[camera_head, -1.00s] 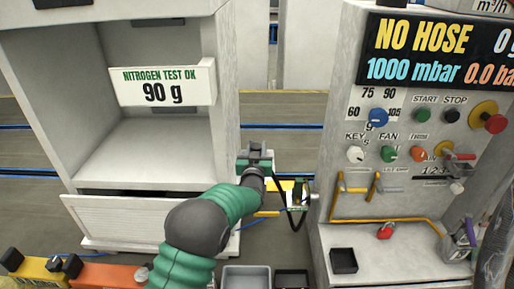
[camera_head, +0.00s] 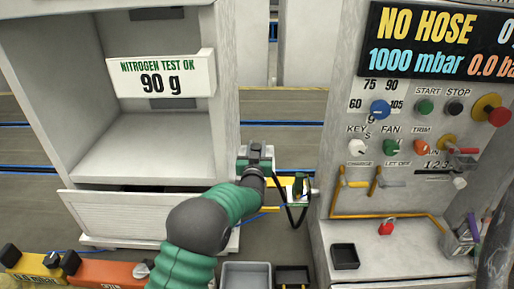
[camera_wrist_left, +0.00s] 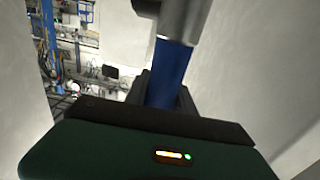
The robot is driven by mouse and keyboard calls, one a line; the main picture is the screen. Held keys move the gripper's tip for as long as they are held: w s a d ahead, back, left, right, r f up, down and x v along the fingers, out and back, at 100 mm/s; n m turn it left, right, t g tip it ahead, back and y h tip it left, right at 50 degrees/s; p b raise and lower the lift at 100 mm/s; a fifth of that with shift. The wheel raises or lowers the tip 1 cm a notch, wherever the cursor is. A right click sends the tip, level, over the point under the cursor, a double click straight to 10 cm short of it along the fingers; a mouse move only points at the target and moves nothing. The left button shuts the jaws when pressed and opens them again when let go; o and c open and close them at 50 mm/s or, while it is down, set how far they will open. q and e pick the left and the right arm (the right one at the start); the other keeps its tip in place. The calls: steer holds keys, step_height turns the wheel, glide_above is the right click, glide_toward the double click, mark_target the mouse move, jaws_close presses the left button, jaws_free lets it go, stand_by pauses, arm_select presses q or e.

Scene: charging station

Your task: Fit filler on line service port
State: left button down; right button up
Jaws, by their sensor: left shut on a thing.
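My left gripper (camera_head: 256,158) is in the gap between the white cabinet and the control panel, at the end of my green-sleeved arm. In the left wrist view its dark fingers (camera_wrist_left: 165,92) are shut around a blue handle with a grey metal head (camera_wrist_left: 178,18), which looks like the filler. The head runs out of the top of that view. In the head view the gripper mostly hides the tool. A small green and yellow fitting (camera_head: 299,188) sits just right of the gripper, with a dark hose looping below; I cannot tell whether it is the line service port. My right gripper is not in view.
The white cabinet (camera_head: 150,145) with a "90 g" sign stands left. The control panel (camera_head: 350,190), reading "NO HOSE", stands right with knobs and yellow pipes. A grey bin (camera_head: 246,276) and a black tray (camera_head: 344,257) are low in front. Grey floor shows between.

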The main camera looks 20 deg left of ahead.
arm_select(q)
steer(key=shift+f+b, duration=0.8)
steer(key=shift+f, duration=0.3)
steer(key=c, duration=1)
jaws_free()
steer(key=shift+o, duration=0.2)
steer(key=v, duration=1.6)
steer(key=shift+s, duration=0.4)
steer(key=shift+d+f, duration=0.1)
